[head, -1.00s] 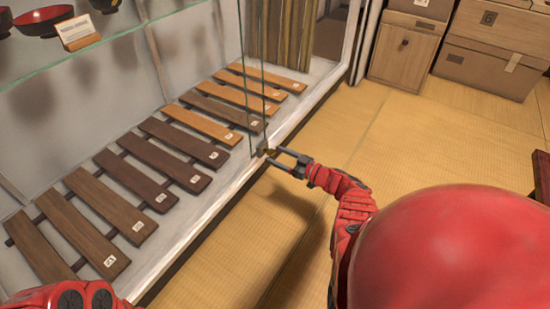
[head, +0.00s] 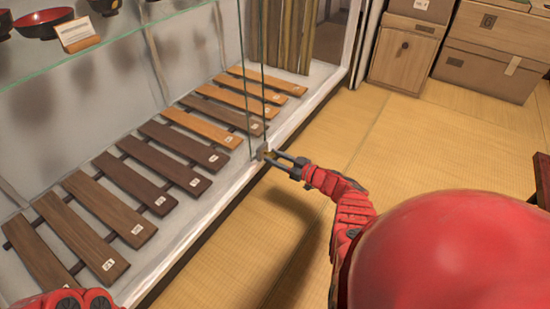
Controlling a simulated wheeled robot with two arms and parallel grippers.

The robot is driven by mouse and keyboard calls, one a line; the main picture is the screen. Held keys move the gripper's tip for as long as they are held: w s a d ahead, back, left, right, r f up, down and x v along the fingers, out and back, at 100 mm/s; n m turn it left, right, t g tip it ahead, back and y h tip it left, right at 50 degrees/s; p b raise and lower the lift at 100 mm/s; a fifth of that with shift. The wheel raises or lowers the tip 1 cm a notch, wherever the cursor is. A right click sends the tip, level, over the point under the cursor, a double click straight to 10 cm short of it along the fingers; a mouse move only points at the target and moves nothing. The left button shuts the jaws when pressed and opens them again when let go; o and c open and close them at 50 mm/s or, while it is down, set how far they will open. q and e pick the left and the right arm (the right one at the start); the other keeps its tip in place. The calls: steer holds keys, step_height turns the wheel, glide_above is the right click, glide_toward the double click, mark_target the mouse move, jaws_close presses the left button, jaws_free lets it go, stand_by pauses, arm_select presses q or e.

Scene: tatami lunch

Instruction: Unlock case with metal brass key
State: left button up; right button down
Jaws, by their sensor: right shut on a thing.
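The display case (head: 185,249) has glass panels whose vertical edges meet near its front ledge. A small metal lock (head: 262,149) sits low on these glass edges. My right gripper (head: 268,154) is at the lock, with its fingertips against or very close to it. It is shut on a small brass-coloured thing, likely the key (head: 267,154), mostly hidden between the fingers. I cannot tell whether the key is inside the lock. My left arm shows at the bottom left edge, and its gripper is out of the picture.
Inside the case lies a row of numbered wooden slats (head: 130,184). A glass shelf above holds a red and black bowl (head: 42,23) and a small card (head: 88,33). Cardboard boxes (head: 490,55) and a wooden cabinet (head: 403,55) stand at the back right. The tatami floor (head: 440,140) is mostly clear.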

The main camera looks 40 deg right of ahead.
arm_select(q)
steer(key=shift+f, duration=0.1)
arm_select(e)
steer(key=shift+n, duration=0.4)
steer(key=n, duration=0.3)
steer(key=shift+b, duration=0.4)
arm_select(q)
steer(key=shift+f+g+h, duration=0.2)
steer(key=shift+g+h, duration=0.1)
arm_select(e)
steer(key=shift+r+n, duration=0.1)
steer(key=shift+n, duration=7)
steer(key=shift+c, duration=2.2)
jaws_free()
